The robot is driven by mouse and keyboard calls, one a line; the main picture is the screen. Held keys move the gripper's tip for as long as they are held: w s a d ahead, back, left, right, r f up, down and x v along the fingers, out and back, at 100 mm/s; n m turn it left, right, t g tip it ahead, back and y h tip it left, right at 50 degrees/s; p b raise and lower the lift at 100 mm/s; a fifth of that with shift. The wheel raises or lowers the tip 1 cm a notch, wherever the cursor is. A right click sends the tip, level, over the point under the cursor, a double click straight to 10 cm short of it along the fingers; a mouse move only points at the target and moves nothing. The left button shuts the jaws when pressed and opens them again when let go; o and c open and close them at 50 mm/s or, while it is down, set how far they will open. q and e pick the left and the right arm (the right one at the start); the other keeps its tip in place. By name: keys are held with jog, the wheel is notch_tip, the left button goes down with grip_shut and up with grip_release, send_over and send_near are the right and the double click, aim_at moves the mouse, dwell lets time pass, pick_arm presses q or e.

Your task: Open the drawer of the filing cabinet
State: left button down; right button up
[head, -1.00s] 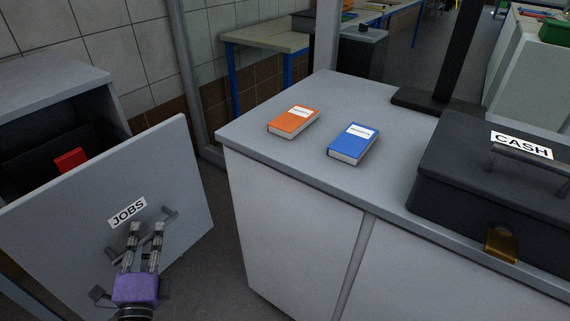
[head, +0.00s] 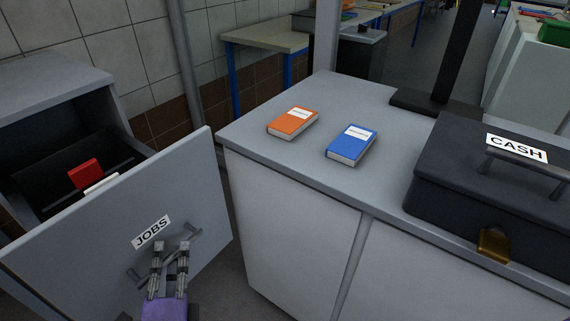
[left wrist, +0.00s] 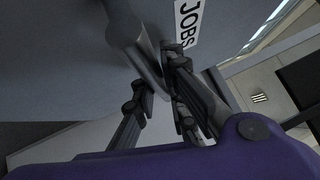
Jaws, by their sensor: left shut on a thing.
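The filing cabinet (head: 50,85) stands at the left in the head view. Its drawer, with a grey front (head: 95,245) labelled JOBS, is pulled well out, and its dark inside shows. A red item (head: 85,174) and a white item (head: 101,184) are in the drawer. My left gripper (head: 171,248) is at the bar handle (head: 190,238) below the label, its fingers shut on it. In the left wrist view the gripper (left wrist: 160,85) has its fingers around the handle (left wrist: 138,45). My right gripper is not in view.
A grey counter (head: 240,132) stands just right of the drawer, with an orange book (head: 292,123), a blue book (head: 351,145) and a black CASH box (head: 480,195) on it. A narrow floor gap lies between drawer and counter.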

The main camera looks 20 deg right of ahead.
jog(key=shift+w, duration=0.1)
pick_arm(q)
jog(key=c, duration=1.8)
grip_release()
jog(key=shift+o, duration=0.2)
jog(key=shift+s, duration=0.1)
jog(key=v, duration=1.2)
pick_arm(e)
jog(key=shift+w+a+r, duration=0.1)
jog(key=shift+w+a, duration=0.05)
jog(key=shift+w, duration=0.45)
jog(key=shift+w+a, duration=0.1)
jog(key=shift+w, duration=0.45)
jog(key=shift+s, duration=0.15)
